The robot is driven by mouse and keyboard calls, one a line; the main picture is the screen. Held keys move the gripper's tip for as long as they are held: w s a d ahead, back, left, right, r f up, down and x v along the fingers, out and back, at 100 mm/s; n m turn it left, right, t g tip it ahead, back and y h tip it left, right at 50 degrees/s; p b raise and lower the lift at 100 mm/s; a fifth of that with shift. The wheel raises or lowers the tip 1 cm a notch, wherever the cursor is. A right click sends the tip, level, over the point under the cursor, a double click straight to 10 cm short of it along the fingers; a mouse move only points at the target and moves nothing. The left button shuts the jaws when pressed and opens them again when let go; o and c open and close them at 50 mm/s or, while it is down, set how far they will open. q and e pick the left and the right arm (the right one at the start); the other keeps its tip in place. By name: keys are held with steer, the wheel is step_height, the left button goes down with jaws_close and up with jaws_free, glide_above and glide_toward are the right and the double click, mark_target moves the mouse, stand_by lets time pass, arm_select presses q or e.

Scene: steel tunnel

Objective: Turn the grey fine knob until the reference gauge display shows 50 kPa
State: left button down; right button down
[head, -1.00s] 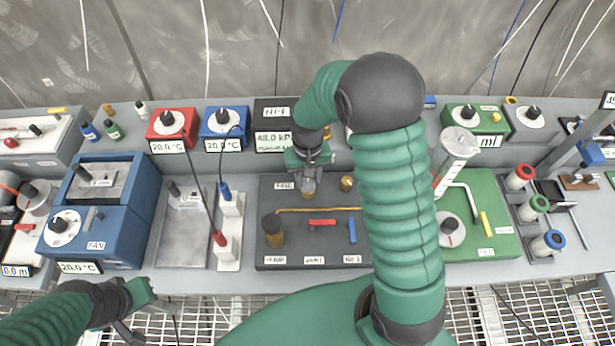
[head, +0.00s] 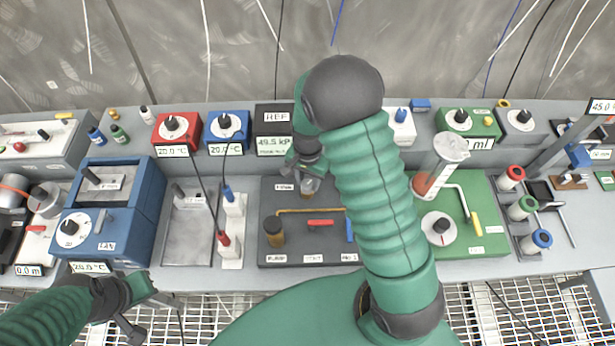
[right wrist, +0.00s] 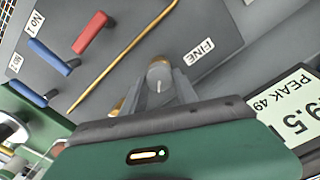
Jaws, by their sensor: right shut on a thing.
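The grey fine knob (right wrist: 158,76), beside a FINE label, sits between the fingers of my right gripper (right wrist: 160,88) in the right wrist view. My right gripper is shut on it. In the head view my right gripper (head: 308,180) reaches down to the back of the dark panel (head: 290,220), and the knob is mostly hidden. The reference gauge display (head: 274,145) reads 49.5 kPa; its reading is partly cut off in the right wrist view (right wrist: 290,120), with a PEAK line starting 49. My left gripper (head: 142,306) is open and empty at the bench's front left.
The panel carries a brass knob (head: 273,231), a brass pipe, a red lever (head: 320,223) and a blue lever (head: 350,229). A white socket strip (head: 231,245) with cables stands to its left. A green unit (head: 470,205) with a cylinder stands to its right.

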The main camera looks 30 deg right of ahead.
mark_target(308, 182)
steer(key=shift+m, duration=0.6)
steer(key=shift+w+p, duration=0.1)
steer(key=shift+p, duration=0.2)
steer(key=c, duration=0.9)
jaws_free()
steer(key=shift+c, duration=0.2)
step_height(308, 182, up, 17)
steer(key=shift+f, duration=0.15)
